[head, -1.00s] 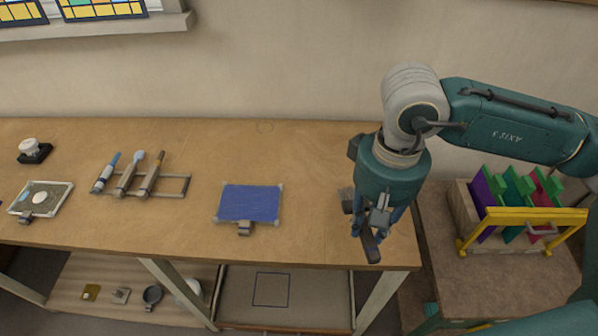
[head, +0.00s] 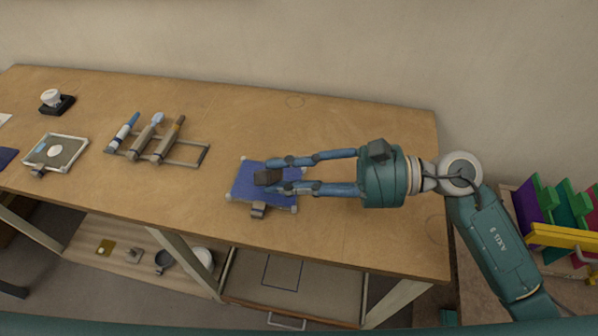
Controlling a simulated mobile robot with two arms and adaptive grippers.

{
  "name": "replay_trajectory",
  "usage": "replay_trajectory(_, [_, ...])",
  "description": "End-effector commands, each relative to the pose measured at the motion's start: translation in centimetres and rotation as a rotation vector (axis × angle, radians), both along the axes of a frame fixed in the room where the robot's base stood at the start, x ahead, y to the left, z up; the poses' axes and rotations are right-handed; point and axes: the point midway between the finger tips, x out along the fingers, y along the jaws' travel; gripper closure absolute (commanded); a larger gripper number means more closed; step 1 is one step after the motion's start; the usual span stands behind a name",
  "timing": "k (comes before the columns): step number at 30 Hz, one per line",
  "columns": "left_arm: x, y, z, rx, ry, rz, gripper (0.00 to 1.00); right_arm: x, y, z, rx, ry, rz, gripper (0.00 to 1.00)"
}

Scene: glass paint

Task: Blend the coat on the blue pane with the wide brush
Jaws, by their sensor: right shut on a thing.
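The blue pane (head: 246,190) lies flat on the workbench, with light corner pieces and a small clamp (head: 258,210) at its front edge. My right gripper (head: 272,176) reaches in from the right over the pane. Its two long blue fingers are shut on a dark brown block-like thing (head: 266,178), which looks like the head of the wide brush. The thing is over the left-middle part of the pane; I cannot tell whether it touches the glass. The fingers hide part of the pane. My left gripper is not in view.
Left of the pane, a rack (head: 188,162) holds several brush-like tools. A framed grey pane (head: 68,157) and a black-based pot (head: 56,103) stand farther left. At right, a rack of coloured panes (head: 560,215) has a yellow bar. The bench behind the pane is clear.

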Motion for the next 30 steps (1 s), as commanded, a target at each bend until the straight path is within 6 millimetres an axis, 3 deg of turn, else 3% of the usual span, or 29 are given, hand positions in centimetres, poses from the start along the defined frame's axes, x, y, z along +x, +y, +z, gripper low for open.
replay_trajectory(6, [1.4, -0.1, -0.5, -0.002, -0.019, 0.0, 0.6, 2.2, -2.1, -1.1, 0.103, -0.008, -0.145, 1.0])
replay_trajectory(11, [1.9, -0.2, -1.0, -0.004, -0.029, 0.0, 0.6, 2.5, -2.4, -2.4, 0.111, -0.013, -0.161, 1.0])
replay_trajectory(18, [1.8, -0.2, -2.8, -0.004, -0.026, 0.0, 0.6, 2.5, -2.4, -6.6, 0.11, -0.012, -0.159, 1.0])
replay_trajectory(19, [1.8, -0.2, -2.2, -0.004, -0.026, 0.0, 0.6, 3.3, -2.5, -5.8, 0.111, -0.018, -0.161, 1.0])
replay_trajectory(27, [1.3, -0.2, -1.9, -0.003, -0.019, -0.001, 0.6, 7.3, -3.3, -5.7, 0.11, -0.017, -0.158, 1.0])
replay_trajectory(30, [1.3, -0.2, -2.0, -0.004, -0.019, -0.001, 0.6, 7.6, -2.5, -5.9, 0.111, -0.015, -0.153, 1.0])
